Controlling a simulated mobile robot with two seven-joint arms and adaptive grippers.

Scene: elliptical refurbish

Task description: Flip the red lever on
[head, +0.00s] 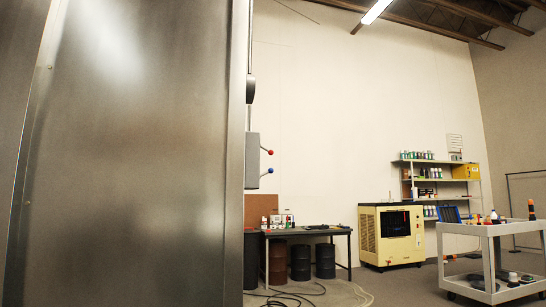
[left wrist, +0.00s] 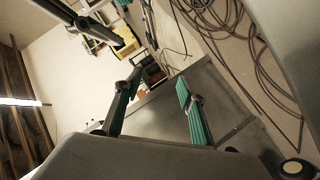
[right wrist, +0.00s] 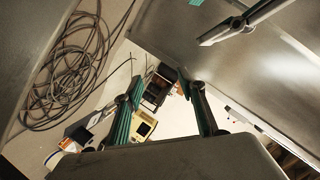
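The red lever (head: 269,152) is a thin arm with a red ball, sticking out to the right from a grey wall box (head: 252,160) in the head view. A similar blue-balled lever (head: 269,171) sits just below it. Both are small and distant, beyond the edge of a large metal panel. My left gripper (left wrist: 160,78) is open and empty in the left wrist view. My right gripper (right wrist: 163,84) is open and empty in the right wrist view. Neither gripper shows in the head view, and both are apart from the levers.
A large metal panel (head: 140,160) fills the left of the head view. A workbench (head: 310,232) with drums below stands under the levers. A cream machine (head: 391,235), shelves (head: 440,180) and a white cart (head: 490,228) stand right. Coiled cables (right wrist: 75,75) lie on the floor.

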